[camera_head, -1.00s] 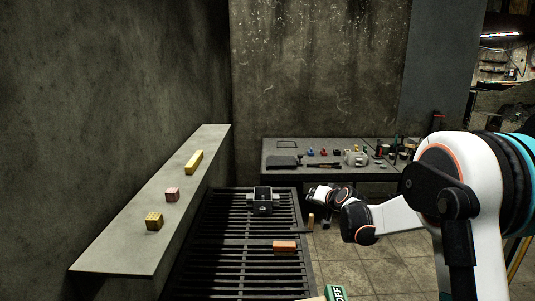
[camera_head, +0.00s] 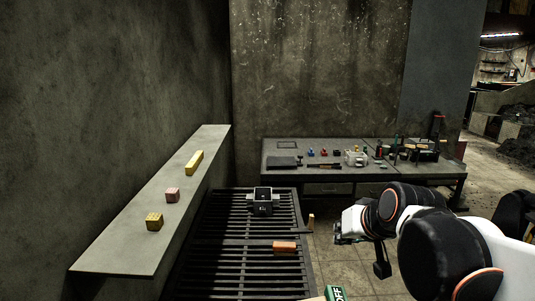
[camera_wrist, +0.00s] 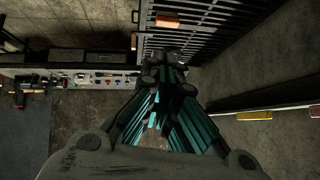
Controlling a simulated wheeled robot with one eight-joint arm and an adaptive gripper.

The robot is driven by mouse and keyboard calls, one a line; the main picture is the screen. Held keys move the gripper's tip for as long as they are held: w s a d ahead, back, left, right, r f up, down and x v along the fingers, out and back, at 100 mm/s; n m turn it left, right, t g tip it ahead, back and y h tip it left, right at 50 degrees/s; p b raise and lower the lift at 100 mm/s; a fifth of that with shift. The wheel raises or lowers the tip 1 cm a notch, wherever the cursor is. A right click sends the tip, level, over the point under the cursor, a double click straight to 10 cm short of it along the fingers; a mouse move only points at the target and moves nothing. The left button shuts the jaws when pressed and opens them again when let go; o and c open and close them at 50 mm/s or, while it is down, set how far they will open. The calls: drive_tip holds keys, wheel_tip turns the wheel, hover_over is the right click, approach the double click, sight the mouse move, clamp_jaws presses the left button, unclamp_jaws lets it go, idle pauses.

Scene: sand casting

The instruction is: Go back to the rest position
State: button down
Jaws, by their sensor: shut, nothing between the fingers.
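My gripper (camera_wrist: 165,68) is shut and empty, its teal and black fingers together in the wrist view. In the head view my gripper (camera_head: 343,234) is partly hidden by my own white arm, to the right of the grate table and apart from it. The slatted black grate table (camera_head: 234,290) holds a dark metal box mold (camera_head: 263,208) and an orange brick (camera_head: 285,247). The orange brick also shows in the wrist view (camera_wrist: 167,20), beyond the fingertips.
A workbench (camera_head: 310,174) with tools stands at the back. Open floor (camera_head: 345,268) lies between grate table and arm.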

drive_tip(key=s+d+f+g+h, duration=0.1)
drive_tip(key=s+f, duration=0.2)
drive_tip(key=s, duration=0.6)
drive_tip(key=s+d+f, duration=0.2)
drive_tip(key=s+f, duration=0.1)
drive_tip(key=s, duration=0.5)
drive_tip(key=shift+s+n+g+h, duration=0.35)
drive_tip(key=shift+n+g+h, duration=0.05)
